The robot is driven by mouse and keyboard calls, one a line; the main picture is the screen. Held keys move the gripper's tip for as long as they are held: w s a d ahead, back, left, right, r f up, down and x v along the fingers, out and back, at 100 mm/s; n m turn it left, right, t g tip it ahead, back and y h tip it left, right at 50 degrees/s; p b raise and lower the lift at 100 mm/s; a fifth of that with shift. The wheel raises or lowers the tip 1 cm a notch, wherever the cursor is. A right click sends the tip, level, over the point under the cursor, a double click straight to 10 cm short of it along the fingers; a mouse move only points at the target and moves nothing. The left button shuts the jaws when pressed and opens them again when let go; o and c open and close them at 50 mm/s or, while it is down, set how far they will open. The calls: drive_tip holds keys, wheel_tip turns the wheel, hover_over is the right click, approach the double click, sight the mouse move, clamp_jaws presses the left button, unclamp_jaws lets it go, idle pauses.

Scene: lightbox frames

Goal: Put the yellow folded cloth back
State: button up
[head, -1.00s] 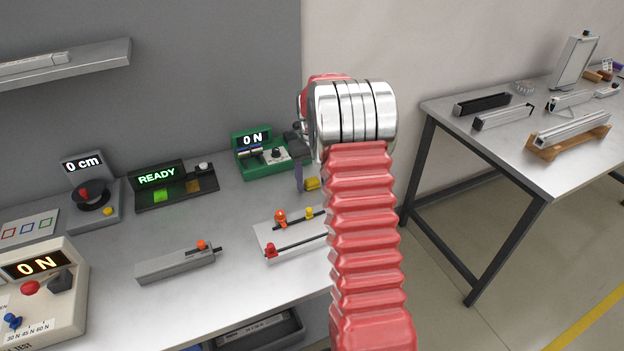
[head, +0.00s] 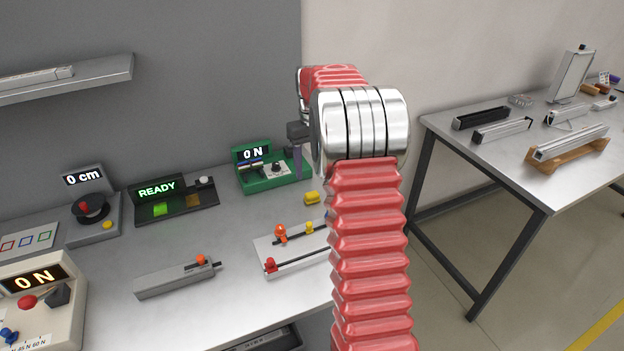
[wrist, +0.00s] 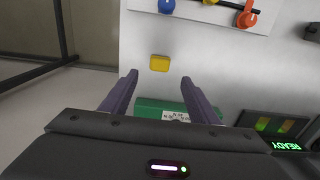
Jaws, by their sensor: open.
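The yellow folded cloth (head: 312,198) is a small block-like piece lying on the grey bench, in front of the green "0 N" device (head: 272,178). In the wrist view the cloth (wrist: 159,63) lies on the bench, just past the fingertips and roughly centred between them. My gripper (wrist: 160,78) is open and empty, its two dark purple fingers wide apart. In the head view my gripper (head: 297,172) hangs above the bench, up and left of the cloth, partly hidden by my red arm. The fingers do not touch the cloth.
A white panel with coloured knobs (head: 262,250) lies in front of the cloth. The black READY unit (head: 175,205) and a grey slide bar (head: 175,278) are to the left. A second table (head: 510,155) stands at right. Bare bench lies between the devices.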

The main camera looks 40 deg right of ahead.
drive_tip(key=shift+r, duration=0.9)
drive_tip(key=s+a+r+n+t, duration=0.1)
drive_tip(key=s+a+r, duration=0.45)
drive_tip(key=a, duration=0.35)
drive_tip(key=s+a+r+t, duration=0.2)
drive_tip(key=s+a+r, duration=0.35)
drive_tip(key=a, duration=0.25)
drive_tip(key=s+a+f+t, duration=0.1)
drive_tip(key=s+a, duration=0.5)
drive_tip(key=s, duration=0.3)
drive_tip(key=s+a+f+n+t, duration=0.1)
drive_tip(key=s+a+f, duration=0.1)
drive_tip(key=s+a, duration=0.4)
drive_tip(key=s, duration=0.3)
drive_tip(key=shift+s+a+f+t, duration=0.15)
drive_tip(key=shift+s+a+t, duration=0.15)
drive_tip(key=shift+a, duration=0.05)
